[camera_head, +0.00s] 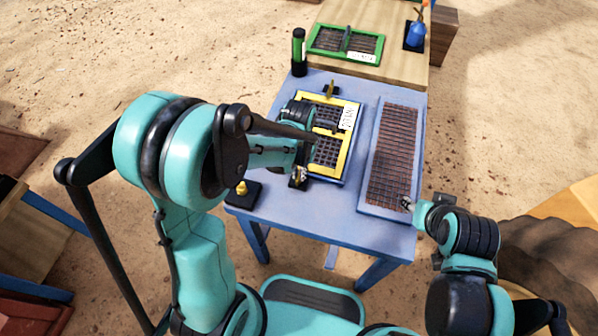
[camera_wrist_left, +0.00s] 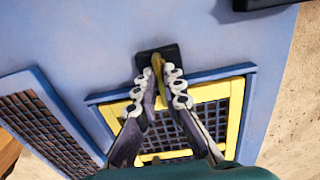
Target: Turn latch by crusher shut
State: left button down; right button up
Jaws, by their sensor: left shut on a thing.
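A yellow latch on a black base shows in the left wrist view (camera_wrist_left: 157,66), at the edge of a yellow-framed grate (camera_wrist_left: 236,105). In the head view the grate (camera_head: 352,113) lies on the blue table, partly hidden by my left arm. My left gripper (camera_head: 299,176) is at the grate's near edge; its fingers show in the left wrist view (camera_wrist_left: 158,88), on either side of the latch, shut on it. A second yellow latch (camera_head: 330,89) stands at the grate's far edge.
A yellow knob on a black base (camera_head: 242,189) sits at the table's front left. A green and black cylinder (camera_head: 298,52) stands at the back left. A green-framed grate (camera_head: 323,38) lies on the wooden table behind.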

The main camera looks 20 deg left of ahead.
pick_arm(q)
jog(key=c, duration=1.6)
grip_release()
jog(key=shift+c, duration=0.2)
jog(key=shift+r, duration=0.1)
notch_tip(320, 180, up, 12)
jog(key=s+a+r+t, duration=0.1)
jog(key=s+a+t, duration=0.1)
jog(key=s, duration=0.3)
jog(key=s+a+r+t, duration=0.2)
jog(key=s+t, duration=0.3)
jog(key=shift+s+a+n, duration=0.15)
jog(key=shift+a+n, duration=0.15)
jog(key=shift+a, duration=0.1)
